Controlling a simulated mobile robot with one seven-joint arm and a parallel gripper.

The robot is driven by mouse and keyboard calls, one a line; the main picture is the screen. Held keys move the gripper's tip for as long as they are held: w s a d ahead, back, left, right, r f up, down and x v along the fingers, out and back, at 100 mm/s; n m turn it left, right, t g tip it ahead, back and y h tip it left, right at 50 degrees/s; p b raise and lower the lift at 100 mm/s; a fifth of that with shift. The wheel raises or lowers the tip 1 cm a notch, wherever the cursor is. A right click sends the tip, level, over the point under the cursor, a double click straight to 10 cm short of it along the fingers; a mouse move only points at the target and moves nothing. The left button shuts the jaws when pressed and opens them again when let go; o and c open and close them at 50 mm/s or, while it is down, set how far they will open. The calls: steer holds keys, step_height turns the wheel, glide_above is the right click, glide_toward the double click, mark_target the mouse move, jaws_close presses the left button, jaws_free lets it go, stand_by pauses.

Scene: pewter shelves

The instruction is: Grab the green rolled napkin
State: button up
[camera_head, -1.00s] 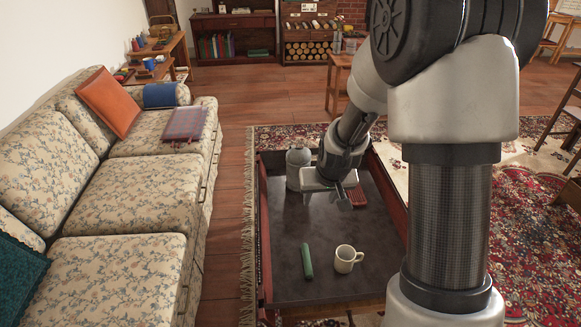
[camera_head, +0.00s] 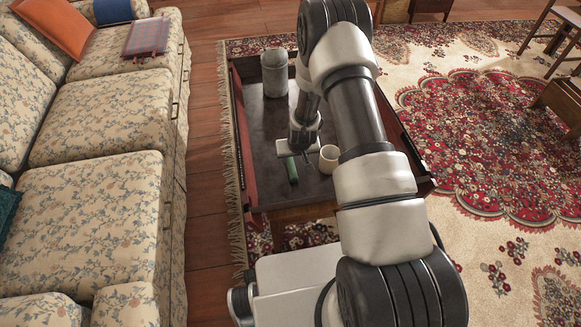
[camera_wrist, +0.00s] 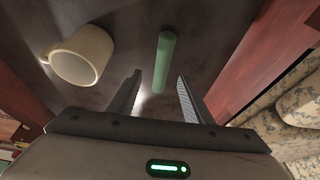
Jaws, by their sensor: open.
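The green rolled napkin (camera_head: 292,170) lies on the dark top of the low table (camera_head: 262,148), near its front edge. In the wrist view the green rolled napkin (camera_wrist: 165,60) lies ahead of my gripper (camera_wrist: 157,90), lengthwise between the lines of its two fingers. The fingers are apart with nothing held between them. In the head view my gripper (camera_head: 304,152) is above the table close to the napkin, and its fingertips are hard to make out.
A cream mug (camera_head: 328,158) stands just right of the napkin; it also shows in the wrist view (camera_wrist: 82,54). A grey canister (camera_head: 275,74) stands at the table's far end. The table has raised reddish sides. A floral sofa (camera_head: 110,115) is to the left.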

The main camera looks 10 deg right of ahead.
mark_target(291, 162)
steer(key=x, duration=0.2)
steer(key=b+x, duration=0.1)
steer(key=x, duration=0.2)
steer(key=b+x, duration=0.1)
steer(key=x, duration=0.1)
steer(key=shift+w+a+f, duration=0.1)
steer(key=shift+w+a, duration=0.15)
steer(key=shift+c, duration=0.3)
steer(key=c, duration=1.1)
